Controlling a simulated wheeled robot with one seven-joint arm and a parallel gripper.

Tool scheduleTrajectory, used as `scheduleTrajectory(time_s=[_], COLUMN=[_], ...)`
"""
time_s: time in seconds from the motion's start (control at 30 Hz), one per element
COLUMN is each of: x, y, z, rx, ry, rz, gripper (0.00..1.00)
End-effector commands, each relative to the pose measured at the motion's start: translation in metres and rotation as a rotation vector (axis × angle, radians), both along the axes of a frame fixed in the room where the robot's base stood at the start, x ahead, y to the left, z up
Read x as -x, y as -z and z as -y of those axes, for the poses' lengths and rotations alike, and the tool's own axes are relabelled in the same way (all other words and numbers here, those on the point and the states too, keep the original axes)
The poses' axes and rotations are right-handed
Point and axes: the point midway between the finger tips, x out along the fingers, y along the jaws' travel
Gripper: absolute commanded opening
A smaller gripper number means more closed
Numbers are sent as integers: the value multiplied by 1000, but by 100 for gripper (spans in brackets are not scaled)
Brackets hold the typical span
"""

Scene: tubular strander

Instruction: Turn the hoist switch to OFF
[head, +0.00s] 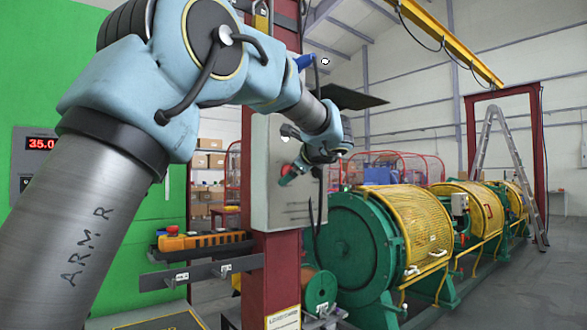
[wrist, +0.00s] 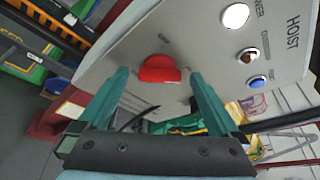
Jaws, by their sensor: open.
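The hoist switch is a red knob (wrist: 160,69) on the grey control panel (wrist: 205,50), whose lettering reads HOIST. Small marks sit around the knob, too small to read, so I cannot tell its setting. My gripper (wrist: 157,73) is open, with one teal finger on each side of the knob in the wrist view. I cannot tell whether either finger touches it.
The panel also has a white round lamp (wrist: 235,16), a brown button (wrist: 249,55) and a blue button (wrist: 257,82). The red column (head: 277,262) carries a shelf with an orange-and-black pendant (head: 190,241). The green and yellow strander (head: 400,235) stands behind to the right.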

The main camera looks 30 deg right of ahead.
Motion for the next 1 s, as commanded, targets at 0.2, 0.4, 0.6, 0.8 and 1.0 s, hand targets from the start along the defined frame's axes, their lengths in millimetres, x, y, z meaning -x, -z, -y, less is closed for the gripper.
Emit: scheduleTrajectory(time_s=[0.2,0.4,0.6,0.8,1.0], x=[-1,-1,0,0,0], y=[0,0,0,0,0], z=[0,0,0,0,0], rx=[0,0,0,0,0], ry=[0,0,0,0,0], rz=[0,0,0,0,0], gripper=[99,78,56,34,13])
